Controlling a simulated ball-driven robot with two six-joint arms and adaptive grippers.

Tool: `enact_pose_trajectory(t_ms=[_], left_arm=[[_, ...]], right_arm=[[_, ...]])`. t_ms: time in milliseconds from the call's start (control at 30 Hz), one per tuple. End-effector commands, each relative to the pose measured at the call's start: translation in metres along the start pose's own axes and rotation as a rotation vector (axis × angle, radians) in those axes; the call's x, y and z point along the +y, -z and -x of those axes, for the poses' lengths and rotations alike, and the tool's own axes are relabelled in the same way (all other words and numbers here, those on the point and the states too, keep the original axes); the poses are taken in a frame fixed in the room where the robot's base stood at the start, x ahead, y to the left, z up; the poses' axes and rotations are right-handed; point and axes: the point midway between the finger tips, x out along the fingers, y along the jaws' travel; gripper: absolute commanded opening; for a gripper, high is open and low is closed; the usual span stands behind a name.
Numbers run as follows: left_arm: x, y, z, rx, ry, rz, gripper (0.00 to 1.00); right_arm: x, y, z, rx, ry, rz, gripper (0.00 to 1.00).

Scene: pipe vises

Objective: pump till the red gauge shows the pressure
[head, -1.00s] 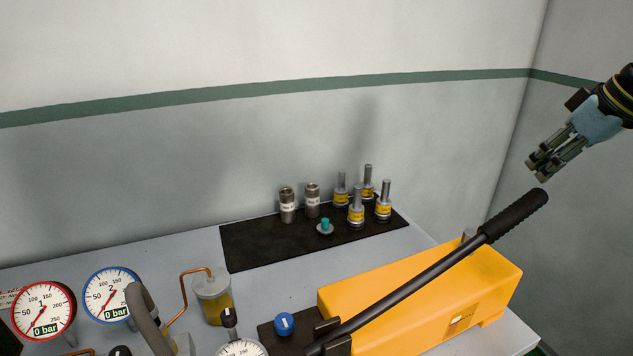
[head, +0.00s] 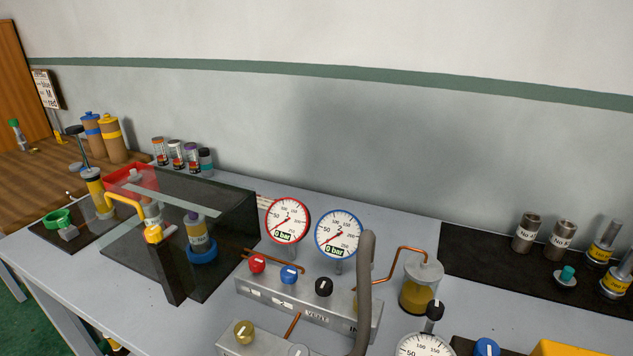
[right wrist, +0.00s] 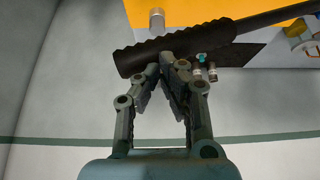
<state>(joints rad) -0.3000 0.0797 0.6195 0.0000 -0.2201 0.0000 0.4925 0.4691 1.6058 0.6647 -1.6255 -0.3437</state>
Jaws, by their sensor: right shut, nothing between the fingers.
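The red-rimmed gauge (head: 287,220), marked 1, stands behind the valve block and reads 0 bar. The blue-rimmed gauge (head: 339,233), marked 2, also reads 0 bar. The yellow pump body (head: 575,349) shows only as a corner at the bottom right of the head view. In the right wrist view the black pump handle grip (right wrist: 175,48) crosses the top, with the yellow body (right wrist: 195,12) behind it. My right gripper (right wrist: 162,62) is shut and empty, its fingertips at the grip's edge; I cannot tell whether they touch. My left gripper is not in view.
The valve block (head: 300,302) carries red, blue and black knobs. An oil reservoir (head: 421,287) stands right of it, beside a grey hose (head: 364,290). A dark mat (head: 480,263) holds several fittings. A clear-fronted guard box (head: 215,255) stands left.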

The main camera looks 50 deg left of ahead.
Motion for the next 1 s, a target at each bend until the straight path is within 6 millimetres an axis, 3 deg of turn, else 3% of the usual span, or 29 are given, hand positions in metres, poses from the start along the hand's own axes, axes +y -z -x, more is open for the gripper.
enact_pose_trajectory(t_ms=[500, 1000], left_arm=[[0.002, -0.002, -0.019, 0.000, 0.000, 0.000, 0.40], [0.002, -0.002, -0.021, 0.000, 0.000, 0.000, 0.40]], right_arm=[[0.012, -0.023, -0.041, -0.002, 0.001, -0.001, 0.00], [0.014, -0.026, -0.047, -0.003, 0.001, -0.001, 0.00]])
